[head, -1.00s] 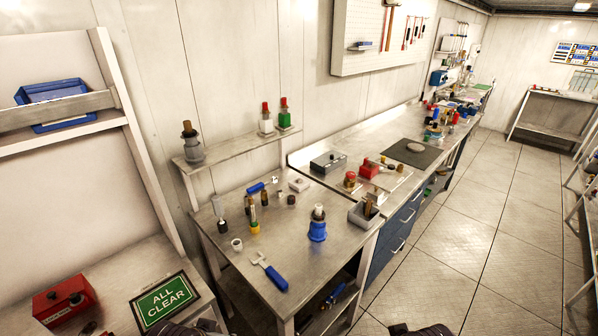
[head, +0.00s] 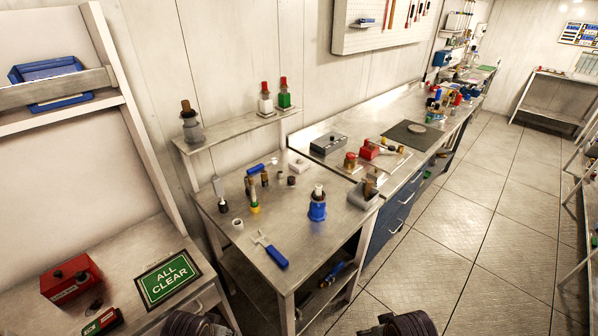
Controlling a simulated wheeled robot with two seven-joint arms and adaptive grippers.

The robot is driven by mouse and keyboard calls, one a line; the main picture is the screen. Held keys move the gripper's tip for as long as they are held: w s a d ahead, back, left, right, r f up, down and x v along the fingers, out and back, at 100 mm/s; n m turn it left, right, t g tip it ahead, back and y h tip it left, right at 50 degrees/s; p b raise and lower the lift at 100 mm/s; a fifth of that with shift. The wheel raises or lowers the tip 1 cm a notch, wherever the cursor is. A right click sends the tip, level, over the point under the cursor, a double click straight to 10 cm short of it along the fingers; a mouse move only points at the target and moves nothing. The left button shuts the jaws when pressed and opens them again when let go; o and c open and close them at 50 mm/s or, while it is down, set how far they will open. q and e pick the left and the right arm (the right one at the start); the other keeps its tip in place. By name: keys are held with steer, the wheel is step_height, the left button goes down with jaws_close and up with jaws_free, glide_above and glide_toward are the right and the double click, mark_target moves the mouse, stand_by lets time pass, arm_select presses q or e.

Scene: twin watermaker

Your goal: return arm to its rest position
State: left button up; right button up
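Dark ribbed parts of my two arms show at the bottom edge, one left of centre and one right of centre. Neither gripper's fingers show, so I see no held object. Both arm parts are low in front of the steel workbench (head: 335,225), and I see no contact with it. The rest of both arms is cut off by the frame's lower edge.
The workbench carries a blue cup-like part (head: 317,208), a blue-handled tool (head: 276,257) and several small fittings. An ALL CLEAR sign (head: 168,279) and a red box (head: 71,280) lie on the left bench. Open tiled floor (head: 440,250) is at right.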

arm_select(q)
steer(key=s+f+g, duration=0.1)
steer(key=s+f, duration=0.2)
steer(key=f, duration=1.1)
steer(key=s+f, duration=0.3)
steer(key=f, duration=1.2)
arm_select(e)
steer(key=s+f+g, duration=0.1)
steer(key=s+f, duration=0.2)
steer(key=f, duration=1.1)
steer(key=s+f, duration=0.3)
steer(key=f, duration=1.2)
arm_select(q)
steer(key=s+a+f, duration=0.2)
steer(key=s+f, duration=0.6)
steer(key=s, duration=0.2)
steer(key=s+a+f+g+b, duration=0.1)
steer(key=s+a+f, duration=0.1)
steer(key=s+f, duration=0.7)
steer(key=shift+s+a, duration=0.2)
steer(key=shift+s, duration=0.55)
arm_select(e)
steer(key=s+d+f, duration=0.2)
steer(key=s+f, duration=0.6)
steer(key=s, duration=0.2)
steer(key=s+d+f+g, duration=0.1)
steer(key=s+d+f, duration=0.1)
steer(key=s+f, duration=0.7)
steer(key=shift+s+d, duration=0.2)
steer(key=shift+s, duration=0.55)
